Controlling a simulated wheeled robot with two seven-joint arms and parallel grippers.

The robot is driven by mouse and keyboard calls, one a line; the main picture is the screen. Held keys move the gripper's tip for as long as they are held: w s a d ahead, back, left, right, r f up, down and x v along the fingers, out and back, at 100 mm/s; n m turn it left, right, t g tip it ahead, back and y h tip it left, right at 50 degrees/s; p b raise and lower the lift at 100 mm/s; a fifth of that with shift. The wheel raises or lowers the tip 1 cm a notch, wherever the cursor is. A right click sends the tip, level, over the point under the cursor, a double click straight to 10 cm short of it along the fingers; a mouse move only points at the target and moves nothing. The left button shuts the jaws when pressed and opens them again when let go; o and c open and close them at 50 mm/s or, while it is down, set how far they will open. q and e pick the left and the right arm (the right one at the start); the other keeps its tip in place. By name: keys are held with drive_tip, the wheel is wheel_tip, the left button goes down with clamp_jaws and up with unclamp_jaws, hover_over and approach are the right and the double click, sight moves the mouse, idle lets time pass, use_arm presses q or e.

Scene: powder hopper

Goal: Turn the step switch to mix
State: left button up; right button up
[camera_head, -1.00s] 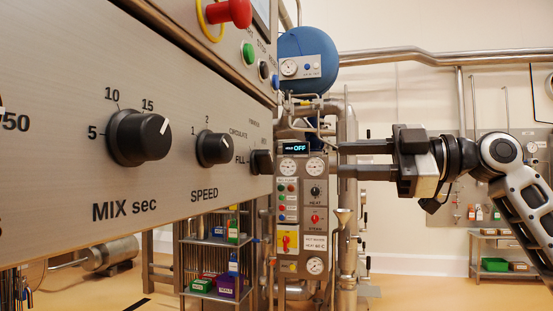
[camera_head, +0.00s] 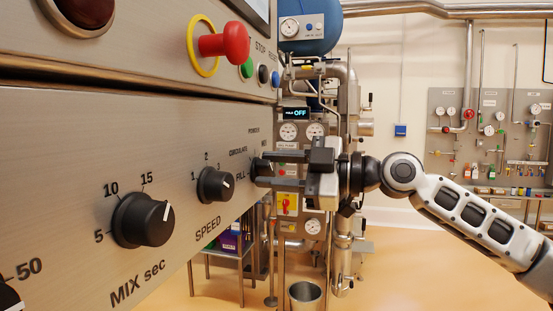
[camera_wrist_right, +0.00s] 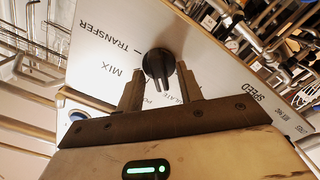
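The step switch (camera_head: 263,167) is a small black knob at the right end of the grey panel, with FILL and CIRCULATE lettered around it. In the right wrist view the step switch (camera_wrist_right: 158,68) is a black knob with a raised grip bar, near the labels TRANSFER and MIX; I cannot tell surely which label it points to. My right gripper (camera_head: 264,169) is open, its fingers pointing at the panel with tips at the knob. In the wrist view my right gripper (camera_wrist_right: 160,82) has one finger on each side of the knob, with gaps. My left gripper is not in view.
The SPEED knob (camera_head: 215,185) and larger MIX sec knob (camera_head: 143,219) sit left of the switch. A red emergency button (camera_head: 233,43) with a yellow ring is above. Behind stand a pipe-and-gauge station and a metal bucket (camera_head: 305,296). Open floor lies at the lower right.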

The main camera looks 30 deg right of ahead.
clamp_jaws()
